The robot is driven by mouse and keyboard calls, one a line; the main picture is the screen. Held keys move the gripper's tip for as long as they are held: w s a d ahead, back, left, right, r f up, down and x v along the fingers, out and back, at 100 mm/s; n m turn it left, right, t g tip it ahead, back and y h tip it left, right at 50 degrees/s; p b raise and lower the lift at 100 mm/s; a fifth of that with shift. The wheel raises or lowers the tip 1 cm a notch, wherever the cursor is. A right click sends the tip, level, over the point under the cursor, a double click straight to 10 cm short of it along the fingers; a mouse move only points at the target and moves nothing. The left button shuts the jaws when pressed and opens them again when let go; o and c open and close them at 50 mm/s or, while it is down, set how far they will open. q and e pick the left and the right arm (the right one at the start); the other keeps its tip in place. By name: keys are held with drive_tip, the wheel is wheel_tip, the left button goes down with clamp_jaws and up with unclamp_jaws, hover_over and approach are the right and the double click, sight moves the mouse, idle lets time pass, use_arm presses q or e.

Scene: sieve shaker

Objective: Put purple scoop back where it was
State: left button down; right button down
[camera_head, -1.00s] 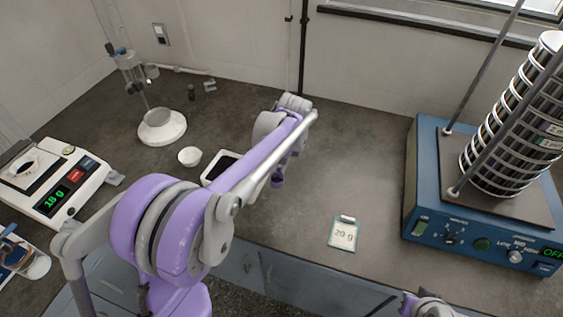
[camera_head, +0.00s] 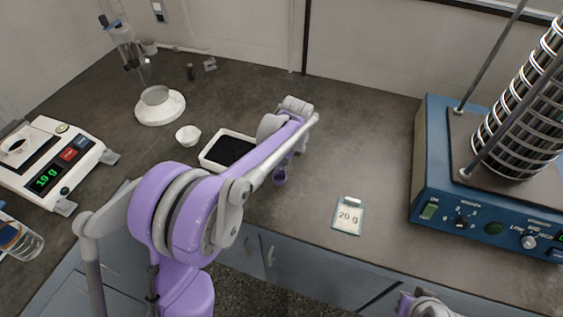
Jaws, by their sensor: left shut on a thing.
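My left arm reaches in from the lower left, with its forearm across the middle. My left gripper (camera_head: 284,164) hangs below the wrist, right of the white tray, mostly hidden behind the forearm. A small purple piece (camera_head: 279,178) shows at its lower end, above the bench; I take it for the purple scoop, held in the shut jaws. The scoop's full shape is hidden. The white tray (camera_head: 210,163) holds black granular material and is partly covered by my forearm. Of my right arm, only a part shows at the bottom edge; its gripper is out of view.
A balance (camera_head: 85,165) reading 19 g stands at left, with a beaker (camera_head: 25,243) in front. A small white bowl (camera_head: 188,135) and a stand with a round white base (camera_head: 160,108) are behind. A "20 g" card (camera_head: 348,216) lies near the front edge. The blue sieve shaker (camera_head: 430,170) stands right.

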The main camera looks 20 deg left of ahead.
use_arm(q)
drive_tip(key=shift+f, duration=0.7)
drive_tip(key=c, duration=0.8)
unclamp_jaws()
drive_tip(key=shift+r, duration=0.15)
wheel_tip(320, 180, up, 10)
drive_tip(key=d+r, duration=0.1)
drive_tip(key=d, duration=0.1)
drive_tip(key=s+d+f+m+t+p, duration=0.1)
drive_tip(key=s+t, duration=0.1)
drive_tip(key=s, duration=0.6)
drive_tip(key=s+d+f+m+t+h, duration=0.1)
drive_tip(key=s, duration=0.7)
drive_tip(key=s+d+f+m+t+p, duration=0.1)
drive_tip(key=s+t, duration=0.1)
drive_tip(key=s, duration=0.6)
drive_tip(key=shift+s+f+m+t+h+p, duration=0.15)
drive_tip(key=shift+f+m+t+h+p, duration=0.15)
drive_tip(key=shift+f+h+p, duration=0.1)
